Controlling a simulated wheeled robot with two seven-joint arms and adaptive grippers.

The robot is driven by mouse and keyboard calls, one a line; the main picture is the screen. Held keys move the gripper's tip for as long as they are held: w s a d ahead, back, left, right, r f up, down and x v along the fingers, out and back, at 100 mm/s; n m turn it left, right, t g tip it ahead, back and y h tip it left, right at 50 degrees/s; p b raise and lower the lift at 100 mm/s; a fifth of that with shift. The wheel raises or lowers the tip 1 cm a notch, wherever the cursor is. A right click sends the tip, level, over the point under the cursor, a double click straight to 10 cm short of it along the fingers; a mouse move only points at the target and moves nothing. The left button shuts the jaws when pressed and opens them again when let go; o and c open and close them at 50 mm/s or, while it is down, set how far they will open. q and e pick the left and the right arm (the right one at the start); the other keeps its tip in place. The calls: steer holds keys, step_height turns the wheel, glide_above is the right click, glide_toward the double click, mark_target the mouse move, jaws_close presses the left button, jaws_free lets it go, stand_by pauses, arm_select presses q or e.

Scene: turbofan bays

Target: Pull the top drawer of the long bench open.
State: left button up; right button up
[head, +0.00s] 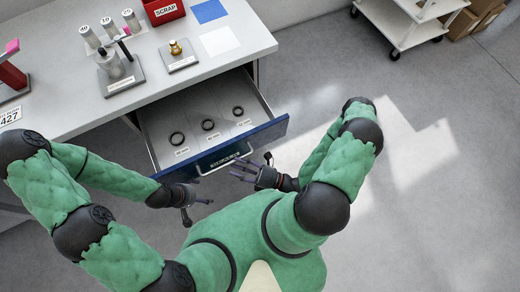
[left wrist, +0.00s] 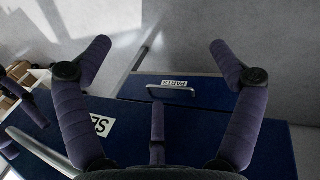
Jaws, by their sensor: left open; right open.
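The long bench (head: 255,40) has its top drawer (head: 255,105) standing out from it, with the inside showing. The drawer has a blue front with a silver handle (head: 224,161) and holds three dark rings on labelled spots. My left gripper (head: 197,196) is open and empty, just in front of the handle's left end and apart from it. My right gripper (head: 243,171) is open near the handle's right end; whether it touches is unclear. The left wrist view shows the left gripper's spread fingers (left wrist: 160,62) with nothing between them.
A lower blue drawer marked PARTS (left wrist: 215,93) has its own handle. The bench top carries a red SCRAP bin (head: 164,12), a grey stand (head: 120,75) and a brass part (head: 175,48). A white cart (head: 405,25) stands far right; the floor between is clear.

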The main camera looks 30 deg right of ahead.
steer(key=v, duration=0.8)
steer(key=shift+d, duration=0.2)
steer(key=shift+s, duration=0.2)
stand_by(0.3)
